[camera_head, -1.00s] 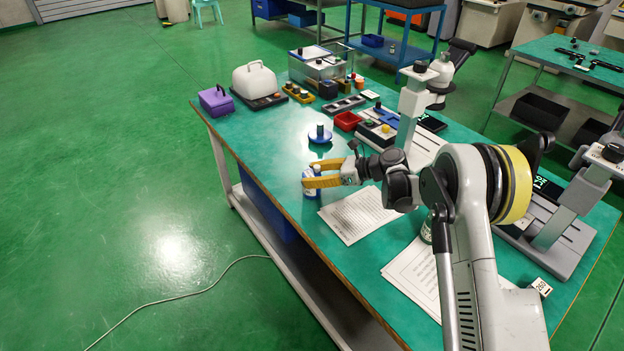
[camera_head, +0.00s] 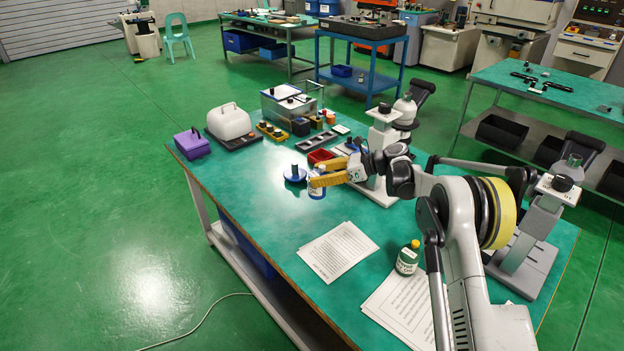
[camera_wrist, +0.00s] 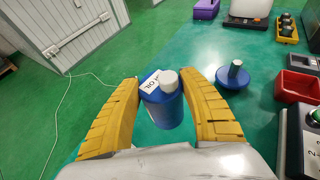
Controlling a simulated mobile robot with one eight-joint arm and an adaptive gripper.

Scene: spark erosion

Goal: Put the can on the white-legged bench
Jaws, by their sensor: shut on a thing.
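The can is blue with a white cap and a white label reading "OIL" (camera_wrist: 165,105). My gripper (camera_head: 318,178) is shut on it, with a yellow finger on each side in the wrist view (camera_wrist: 162,100). The can also shows in the head view (camera_head: 317,190), partly hidden by the fingers. It appears held above the green-topped near bench (camera_head: 260,225), whose visible legs are pale grey. Another green-topped bench at the right (camera_head: 560,90) also has pale legs. I cannot tell from the pictures which one the task names.
A blue dish (camera_head: 294,178) stands close left of the can. A purple box (camera_head: 192,144), a white-lidded case (camera_head: 229,122) and a red tray (camera_head: 320,156) lie beyond. Papers (camera_head: 338,251) and a green bottle (camera_head: 408,258) are nearer. A blue-legged bench (camera_head: 364,82) stands behind.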

